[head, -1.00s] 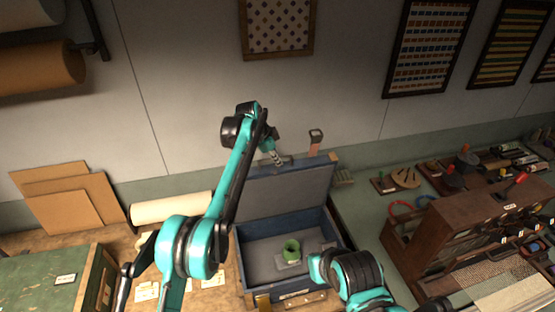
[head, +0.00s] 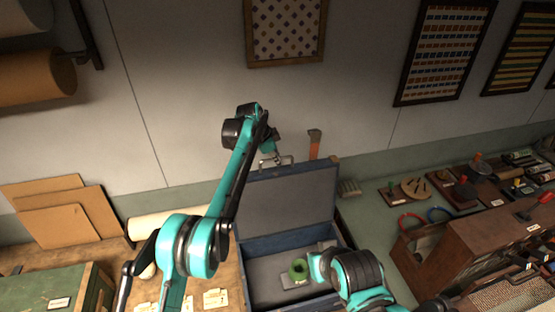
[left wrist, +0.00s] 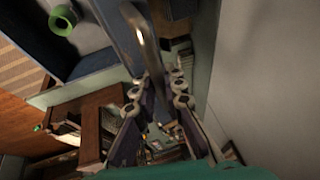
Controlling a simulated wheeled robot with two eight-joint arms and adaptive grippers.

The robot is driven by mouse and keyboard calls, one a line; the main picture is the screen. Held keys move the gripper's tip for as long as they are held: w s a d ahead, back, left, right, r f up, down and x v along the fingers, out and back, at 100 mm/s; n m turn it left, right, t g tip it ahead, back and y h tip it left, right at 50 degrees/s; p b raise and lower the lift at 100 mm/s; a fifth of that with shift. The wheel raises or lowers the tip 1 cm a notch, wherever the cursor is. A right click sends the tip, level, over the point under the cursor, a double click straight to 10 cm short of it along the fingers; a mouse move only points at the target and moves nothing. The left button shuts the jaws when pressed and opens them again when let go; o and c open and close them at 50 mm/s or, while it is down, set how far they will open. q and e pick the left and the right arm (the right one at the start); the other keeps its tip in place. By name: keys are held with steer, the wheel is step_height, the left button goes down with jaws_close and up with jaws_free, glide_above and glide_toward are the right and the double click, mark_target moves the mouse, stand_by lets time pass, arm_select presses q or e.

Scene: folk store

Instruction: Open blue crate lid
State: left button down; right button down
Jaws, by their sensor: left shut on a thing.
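The blue crate (head: 330,232) sits on the bench with its grey inside showing. Its lid (head: 285,202) stands raised at the back, close to upright, near the wall. A metal handle (head: 284,159) is on the lid's top edge. My left gripper (head: 274,157) is shut on this handle. In the left wrist view the bright handle (left wrist: 147,40) runs down between the fingers of my left gripper (left wrist: 160,105). A green ring (head: 298,269) lies inside the crate. My right arm's links cover the crate's front right corner; its gripper is not seen.
The wall is close behind the lid. A wooden rack (head: 478,232) with tools stands to the right of the crate. A green box (head: 45,292) and a pale roll (head: 165,222) are to the left. Cardboard sheets (head: 60,226) lean on the wall.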

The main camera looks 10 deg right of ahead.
arm_select(q)
steer(key=c, duration=1.6)
jaws_free()
steer(key=v, duration=1.2)
steer(key=shift+s+a, duration=0.1)
steer(key=shift+a, duration=0.05)
